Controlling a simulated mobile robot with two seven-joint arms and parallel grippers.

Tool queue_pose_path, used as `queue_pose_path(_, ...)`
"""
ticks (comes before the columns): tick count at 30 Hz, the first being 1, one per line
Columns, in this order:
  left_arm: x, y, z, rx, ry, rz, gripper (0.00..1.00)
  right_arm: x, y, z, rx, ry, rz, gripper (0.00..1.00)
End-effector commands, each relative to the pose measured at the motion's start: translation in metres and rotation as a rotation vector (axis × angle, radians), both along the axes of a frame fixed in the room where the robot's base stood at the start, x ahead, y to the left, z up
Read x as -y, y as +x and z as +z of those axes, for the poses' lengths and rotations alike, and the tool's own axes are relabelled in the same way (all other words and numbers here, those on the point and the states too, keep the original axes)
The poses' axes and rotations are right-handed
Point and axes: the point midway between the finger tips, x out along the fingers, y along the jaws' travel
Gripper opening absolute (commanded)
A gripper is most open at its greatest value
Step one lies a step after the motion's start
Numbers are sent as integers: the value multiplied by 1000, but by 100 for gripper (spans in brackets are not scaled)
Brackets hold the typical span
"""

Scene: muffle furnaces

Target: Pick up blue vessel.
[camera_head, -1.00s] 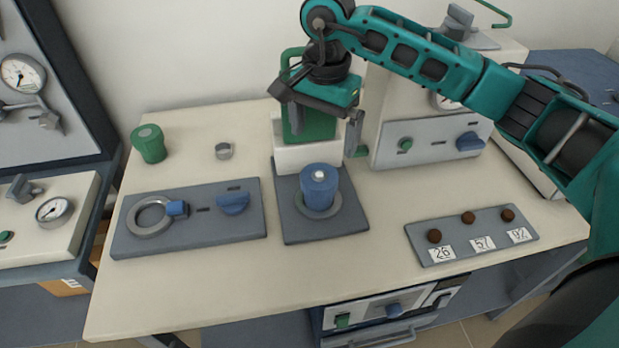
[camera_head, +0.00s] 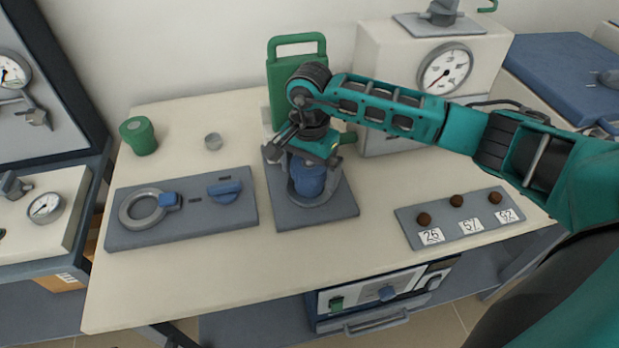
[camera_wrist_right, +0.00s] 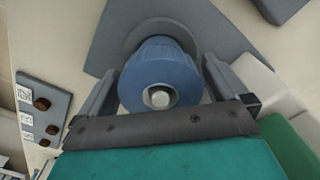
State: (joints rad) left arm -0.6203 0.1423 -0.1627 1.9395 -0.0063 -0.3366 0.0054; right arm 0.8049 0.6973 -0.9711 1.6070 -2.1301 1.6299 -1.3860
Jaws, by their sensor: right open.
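The blue vessel (camera_head: 308,178) stands upright on a round grey seat on a grey base plate (camera_head: 335,212), in the middle of the table. In the right wrist view the vessel (camera_wrist_right: 160,68) shows from above, with a pale knob on its top. My right gripper (camera_head: 302,160) is over the vessel and hides its top in the head view. In the right wrist view the open fingers (camera_wrist_right: 160,85) stand one on each side of the vessel, with a small gap visible at the sides. My left gripper is not in view.
A green canister (camera_head: 298,75) stands behind the base plate. A grey panel with a ring and blue knob (camera_head: 180,208) lies to the left, a panel with several brown knobs (camera_head: 470,218) to the right.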

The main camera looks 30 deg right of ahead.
Motion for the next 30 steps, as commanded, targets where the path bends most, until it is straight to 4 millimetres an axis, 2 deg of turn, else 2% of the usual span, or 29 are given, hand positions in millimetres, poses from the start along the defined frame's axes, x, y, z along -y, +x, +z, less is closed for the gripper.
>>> queue_pose_path(5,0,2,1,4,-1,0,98,0,0,0,1,1,0,100)
queue_pose_path(27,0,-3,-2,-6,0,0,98,0,0,1,1,1,0,30)
queue_pose_path(30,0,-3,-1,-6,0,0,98,0,1,2,5,2,0,29)
